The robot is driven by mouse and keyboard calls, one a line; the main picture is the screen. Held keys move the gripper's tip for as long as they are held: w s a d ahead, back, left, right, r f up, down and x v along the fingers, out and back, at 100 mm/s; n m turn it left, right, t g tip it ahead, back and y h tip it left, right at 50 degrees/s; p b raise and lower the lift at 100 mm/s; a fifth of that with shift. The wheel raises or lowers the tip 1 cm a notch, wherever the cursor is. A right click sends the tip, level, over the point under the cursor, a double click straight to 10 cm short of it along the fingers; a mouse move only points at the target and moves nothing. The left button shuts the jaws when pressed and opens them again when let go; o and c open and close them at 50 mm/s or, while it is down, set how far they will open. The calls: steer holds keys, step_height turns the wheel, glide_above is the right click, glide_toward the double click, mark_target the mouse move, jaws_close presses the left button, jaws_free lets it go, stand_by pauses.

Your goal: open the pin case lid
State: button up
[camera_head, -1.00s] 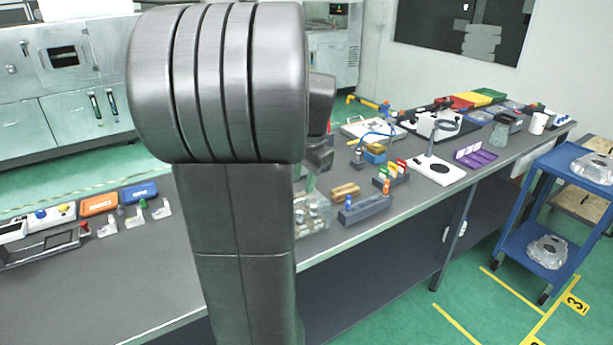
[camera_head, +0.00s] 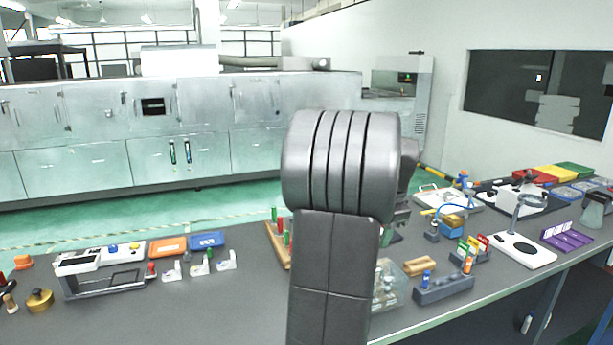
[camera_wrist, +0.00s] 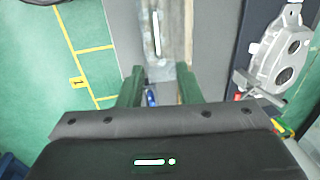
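No case in view can be named as the pin case for certain. A purple case (camera_head: 567,237) with pale slots lies at the right of the bench in the head view, its flap seeming raised. An orange case (camera_head: 168,248) and a blue case (camera_head: 206,241) lie at the left-back and look shut. My gripper (camera_wrist: 160,88) shows in the wrist view with its two green fingers apart. Nothing is clearly held between them. A small blue item (camera_wrist: 151,98) shows beyond the gap. In the head view my arm hides most of the gripper.
A clear bin (camera_head: 388,286), a grey block with a blue pin (camera_head: 444,289) and a white stand (camera_head: 522,250) crowd the bench right of my arm. A metal casting (camera_wrist: 283,52) shows in the wrist view.

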steer(key=f, duration=0.3)
steer(key=w+f, duration=0.1)
steer(key=f, duration=0.5)
steer(key=shift+w+a+f, duration=0.15)
steer(key=shift+f, duration=0.05)
steer(key=shift+r, duration=0.15)
